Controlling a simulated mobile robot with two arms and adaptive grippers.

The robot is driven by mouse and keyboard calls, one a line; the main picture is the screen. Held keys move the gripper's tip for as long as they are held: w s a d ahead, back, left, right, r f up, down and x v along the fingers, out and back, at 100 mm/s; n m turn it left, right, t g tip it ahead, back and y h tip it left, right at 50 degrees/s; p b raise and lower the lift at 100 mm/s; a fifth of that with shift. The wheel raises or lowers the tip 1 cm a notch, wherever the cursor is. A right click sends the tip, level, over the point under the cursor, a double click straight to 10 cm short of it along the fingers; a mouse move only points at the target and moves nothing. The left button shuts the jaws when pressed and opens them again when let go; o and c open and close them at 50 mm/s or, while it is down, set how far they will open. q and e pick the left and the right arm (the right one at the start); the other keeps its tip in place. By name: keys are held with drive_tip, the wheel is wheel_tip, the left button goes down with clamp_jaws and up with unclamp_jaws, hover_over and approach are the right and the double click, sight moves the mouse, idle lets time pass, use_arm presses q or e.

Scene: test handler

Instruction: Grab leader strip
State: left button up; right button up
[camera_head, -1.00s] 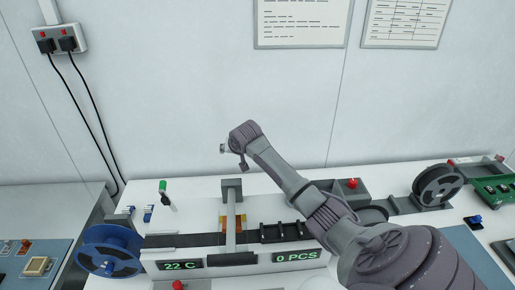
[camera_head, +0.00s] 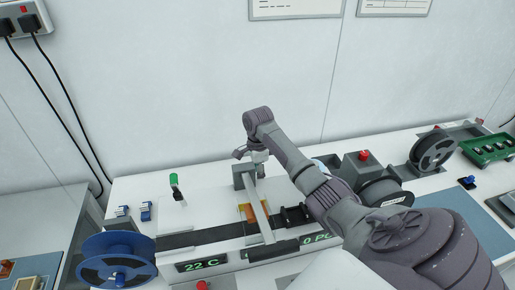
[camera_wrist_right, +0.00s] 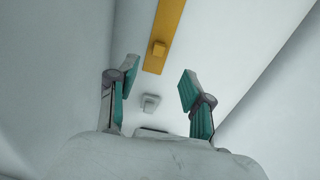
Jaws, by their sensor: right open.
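A black strip (camera_head: 200,236) runs from the blue reel (camera_head: 117,262) across the white machine; I cannot tell for sure which part is the leader strip. An orange-yellow piece (camera_head: 250,212) lies across the strip's path, partly behind a grey bar. My left gripper is not in view.
A grey post and bar (camera_head: 258,205) cross the machine. A green-topped lever (camera_head: 174,184) stands left of it. Dark reels (camera_head: 433,150) and a red button (camera_head: 364,155) are at the right. My right arm covers the front right.

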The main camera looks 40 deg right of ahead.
wheel_tip(320, 180, down, 5)
drive_tip(key=shift+r, duration=0.2)
drive_tip(key=shift+f, duration=0.35)
wheel_tip(320, 180, down, 2)
drive_tip(key=shift+a+f+p, duration=0.15)
drive_tip(key=shift+f+p, duration=0.05)
drive_tip(key=shift+p, duration=0.5)
wheel_tip(320, 180, down, 2)
drive_tip(key=shift+f, duration=0.45)
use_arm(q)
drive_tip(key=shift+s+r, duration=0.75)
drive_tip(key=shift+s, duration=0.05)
use_arm(e)
clamp_jaws()
